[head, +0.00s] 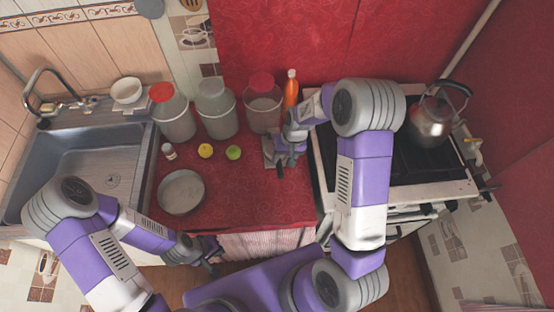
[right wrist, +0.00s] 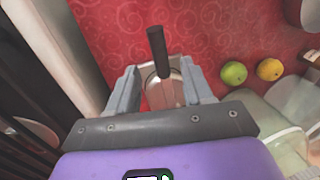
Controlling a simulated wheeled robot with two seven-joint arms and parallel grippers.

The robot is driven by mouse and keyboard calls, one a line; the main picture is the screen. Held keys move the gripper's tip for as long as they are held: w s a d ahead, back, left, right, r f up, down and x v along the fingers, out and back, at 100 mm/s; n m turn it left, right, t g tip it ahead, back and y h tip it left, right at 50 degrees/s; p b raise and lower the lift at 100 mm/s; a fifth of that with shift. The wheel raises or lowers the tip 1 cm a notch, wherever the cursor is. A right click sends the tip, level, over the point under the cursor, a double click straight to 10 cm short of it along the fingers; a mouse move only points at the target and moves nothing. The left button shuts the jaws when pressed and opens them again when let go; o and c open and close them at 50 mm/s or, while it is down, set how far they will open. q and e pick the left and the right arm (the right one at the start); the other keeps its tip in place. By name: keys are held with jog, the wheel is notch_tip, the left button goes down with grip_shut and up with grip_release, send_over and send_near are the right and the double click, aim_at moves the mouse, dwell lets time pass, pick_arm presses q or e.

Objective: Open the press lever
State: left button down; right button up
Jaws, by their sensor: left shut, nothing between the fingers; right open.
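The press shows in the right wrist view as a small metal body (right wrist: 166,92) with a black lever handle (right wrist: 157,48) sticking out past the fingers. In the head view the press (head: 268,148) is a grey shape on the red counter, mostly hidden by my right gripper (head: 284,162). The right gripper is open, with its fingers (right wrist: 158,78) on either side of the press; I cannot tell if they touch it. My left gripper (head: 212,262) is shut and empty, low at the counter's front edge, away from the press.
A lime (head: 233,152), a lemon (head: 205,150), a small jar (head: 169,151) and a round pan (head: 181,192) sit left of the press. Large jars (head: 217,108) and an orange bottle (head: 291,88) stand behind. The stove with a kettle (head: 430,122) is right; the sink (head: 85,165) is left.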

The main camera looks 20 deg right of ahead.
aim_at(281, 169)
jog(key=f, duration=0.3)
jog(key=a+f, duration=0.1)
jog(key=f, duration=0.2)
jog(key=shift+s+a+f, duration=0.1)
jog(key=shift+s, duration=0.1)
grip_shut()
